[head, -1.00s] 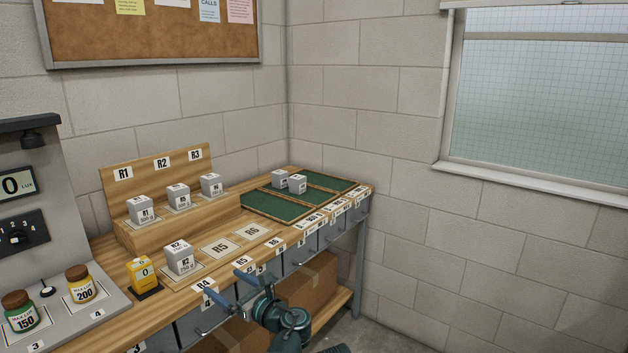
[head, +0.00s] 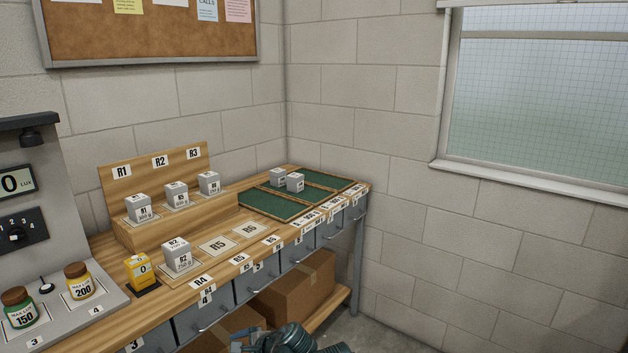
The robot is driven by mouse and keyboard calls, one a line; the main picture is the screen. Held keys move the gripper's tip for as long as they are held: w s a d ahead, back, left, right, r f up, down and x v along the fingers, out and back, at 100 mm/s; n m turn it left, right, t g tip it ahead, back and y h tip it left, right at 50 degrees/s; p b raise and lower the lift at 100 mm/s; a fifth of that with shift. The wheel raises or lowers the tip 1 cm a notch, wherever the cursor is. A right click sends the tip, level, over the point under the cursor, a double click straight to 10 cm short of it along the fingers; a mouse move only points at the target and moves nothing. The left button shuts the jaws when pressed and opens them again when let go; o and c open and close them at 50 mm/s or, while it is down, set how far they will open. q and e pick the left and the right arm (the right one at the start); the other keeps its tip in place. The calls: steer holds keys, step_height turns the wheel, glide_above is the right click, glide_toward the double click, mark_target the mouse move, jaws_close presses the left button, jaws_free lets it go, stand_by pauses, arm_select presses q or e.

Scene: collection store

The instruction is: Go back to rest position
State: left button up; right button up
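My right gripper (head: 243,339) is at the bottom edge of the head view, in front of the workbench (head: 196,300) and below its top. Its blue fingers look apart with nothing between them, though they are partly cut off by the frame. My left gripper is not in view.
Grey weight blocks stand on the wooden riser (head: 170,225), with one block (head: 177,254) on the bench top. A yellow device (head: 140,270) and two jars are at left. Cardboard boxes (head: 300,290) sit under the bench.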

arm_select(q)
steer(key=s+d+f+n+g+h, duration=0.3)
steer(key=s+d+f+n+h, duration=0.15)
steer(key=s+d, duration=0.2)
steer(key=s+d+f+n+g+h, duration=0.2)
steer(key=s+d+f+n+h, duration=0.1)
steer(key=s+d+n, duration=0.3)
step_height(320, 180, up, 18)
steer(key=p, duration=1.7)
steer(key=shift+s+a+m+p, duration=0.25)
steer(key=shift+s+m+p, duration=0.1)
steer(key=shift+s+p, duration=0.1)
